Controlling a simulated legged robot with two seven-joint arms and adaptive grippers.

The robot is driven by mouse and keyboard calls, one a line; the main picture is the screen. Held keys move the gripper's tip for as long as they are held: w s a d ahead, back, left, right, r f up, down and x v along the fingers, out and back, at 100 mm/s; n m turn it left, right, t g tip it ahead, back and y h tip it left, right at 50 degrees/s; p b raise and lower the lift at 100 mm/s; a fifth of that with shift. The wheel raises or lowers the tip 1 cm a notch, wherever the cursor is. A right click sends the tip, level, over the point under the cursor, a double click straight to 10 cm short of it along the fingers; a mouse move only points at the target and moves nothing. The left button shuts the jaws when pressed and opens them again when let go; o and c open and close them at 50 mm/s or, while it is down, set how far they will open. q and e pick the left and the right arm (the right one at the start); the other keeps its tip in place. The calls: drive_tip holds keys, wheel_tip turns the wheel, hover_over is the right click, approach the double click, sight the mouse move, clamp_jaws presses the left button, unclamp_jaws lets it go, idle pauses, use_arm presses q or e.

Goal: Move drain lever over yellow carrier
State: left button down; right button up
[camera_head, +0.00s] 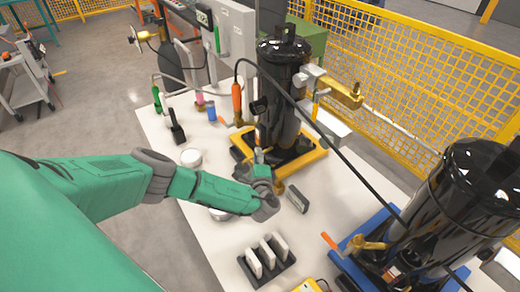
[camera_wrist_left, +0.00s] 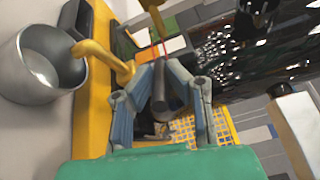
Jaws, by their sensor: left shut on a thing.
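The yellow carrier (camera_head: 310,158) stands on the white table and bears a tall black tank (camera_head: 283,75). My left gripper (camera_head: 261,168) is low at the carrier's front edge, partly hidden by its own links. In the left wrist view the gripper (camera_wrist_left: 167,75) is shut around a dark bar (camera_wrist_left: 168,92), which looks like the drain lever; its far end is hard to make out. A brass pipe (camera_wrist_left: 108,60) sticks out beside the fingers, in front of the yellow carrier (camera_wrist_left: 92,115). My right gripper is not in view.
A metal cup (camera_wrist_left: 45,65) is left of the pipe. A blue carrier (camera_head: 352,262) with another black tank (camera_head: 460,200) and an orange lever (camera_head: 329,241) stands at right. A black rack (camera_head: 266,268) and a dark block (camera_head: 298,198) lie near. A black hose (camera_head: 335,150) crosses above.

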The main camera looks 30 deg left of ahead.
use_arm(q)
drive_tip(key=shift+s+a+f+m+t+h+p, duration=0.2)
drive_tip(key=shift+m+t+h, duration=0.2)
drive_tip(key=shift+m+h, duration=0.25)
drive_tip(key=shift+s+a+f+m+t+h+p, duration=0.1)
drive_tip(key=shift+s+m+t+h+p, duration=0.1)
drive_tip(key=shift+m+t+h, duration=0.4)
drive_tip(key=shift+h, duration=0.45)
drive_tip(key=c, duration=1.9)
unclamp_jaws()
drive_tip(key=shift+o, duration=0.2)
drive_tip(key=v, duration=0.7)
drive_tip(key=shift+d, duration=0.15)
